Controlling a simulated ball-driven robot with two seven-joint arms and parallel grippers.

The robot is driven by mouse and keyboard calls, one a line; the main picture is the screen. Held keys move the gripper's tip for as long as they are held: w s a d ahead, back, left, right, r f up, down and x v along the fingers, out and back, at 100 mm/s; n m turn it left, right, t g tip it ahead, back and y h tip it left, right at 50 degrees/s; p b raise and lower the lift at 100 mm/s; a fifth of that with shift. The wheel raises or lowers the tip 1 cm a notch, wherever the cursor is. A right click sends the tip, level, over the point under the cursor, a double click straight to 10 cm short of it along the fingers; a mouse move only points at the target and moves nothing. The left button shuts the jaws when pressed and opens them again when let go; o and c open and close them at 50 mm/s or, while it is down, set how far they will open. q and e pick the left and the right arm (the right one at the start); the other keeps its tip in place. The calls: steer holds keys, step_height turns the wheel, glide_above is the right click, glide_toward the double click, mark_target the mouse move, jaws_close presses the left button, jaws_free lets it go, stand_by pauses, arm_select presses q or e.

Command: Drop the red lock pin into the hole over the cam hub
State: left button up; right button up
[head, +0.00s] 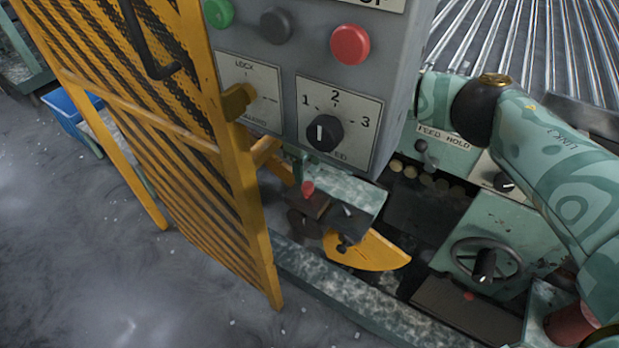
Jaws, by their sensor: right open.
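A small red knob-like head, which looks like the red lock pin (307,188), shows at the left end of a mint housing (357,193), beside dark parts. Its lower part is hidden. The yellow cam (375,251) lies just below and to the right; its hub and the hole over it are mostly covered by dark parts. My right arm comes in from the right and passes behind the grey control box. My right gripper (325,222) seems to be the dark parts close to the red head; it is open. I cannot tell whether it touches the pin. My left gripper is out of view.
The grey control box (262,62) with buttons and a dial hangs close above the cam. A yellow mesh guard (215,170) stands at left. A handwheel (486,258) and a brown plate (455,305) with a small red spot are at right. Open floor lies lower left.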

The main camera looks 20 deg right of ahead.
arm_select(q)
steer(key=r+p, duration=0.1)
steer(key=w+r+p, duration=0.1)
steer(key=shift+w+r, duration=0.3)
arm_select(e)
step_height(320, 180, up, 8)
steer(key=shift+r, duration=0.25)
steer(key=shift+d, duration=0.1)
